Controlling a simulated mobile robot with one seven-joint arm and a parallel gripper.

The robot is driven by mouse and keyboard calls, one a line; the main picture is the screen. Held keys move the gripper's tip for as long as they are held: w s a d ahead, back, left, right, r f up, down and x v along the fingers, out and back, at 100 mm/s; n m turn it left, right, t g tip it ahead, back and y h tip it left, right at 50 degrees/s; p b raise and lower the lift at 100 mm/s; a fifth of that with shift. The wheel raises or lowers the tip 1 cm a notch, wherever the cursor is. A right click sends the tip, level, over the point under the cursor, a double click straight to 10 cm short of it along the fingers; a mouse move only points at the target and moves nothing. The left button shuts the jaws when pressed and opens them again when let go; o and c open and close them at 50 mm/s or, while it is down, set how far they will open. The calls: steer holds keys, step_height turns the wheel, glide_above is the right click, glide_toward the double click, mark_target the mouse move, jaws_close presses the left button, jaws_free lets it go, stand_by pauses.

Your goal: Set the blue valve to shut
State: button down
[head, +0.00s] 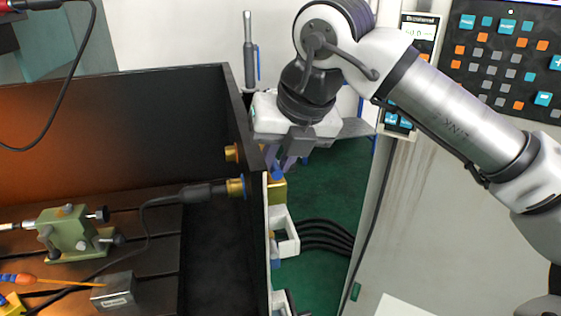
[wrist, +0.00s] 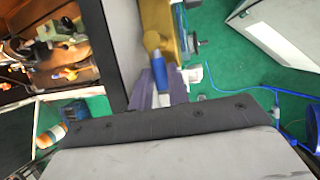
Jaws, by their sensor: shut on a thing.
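The blue valve has a blue lever (wrist: 165,78) on a brass body (wrist: 168,18). In the wrist view the lever runs from a round brass part down between my gripper's fingers. My gripper (wrist: 162,92) is shut on the lever. In the head view my gripper (head: 282,163) points down beside the dark wall, with a bit of the blue lever (head: 277,174) below the fingers. The brass body (head: 278,191) shows just under it. The fingers hide much of the lever, and I cannot read any shut or open mark.
A dark machine tray wall (head: 225,110) stands left of my gripper, with a brass fitting (head: 236,188) and cable on it. White boxes (head: 284,232) with black cables sit below. A control panel (head: 508,55) is at the right. Green floor lies between.

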stand_by(0.3)
steer(key=c, duration=1.6)
jaws_free()
steer(key=shift+r, duration=0.1)
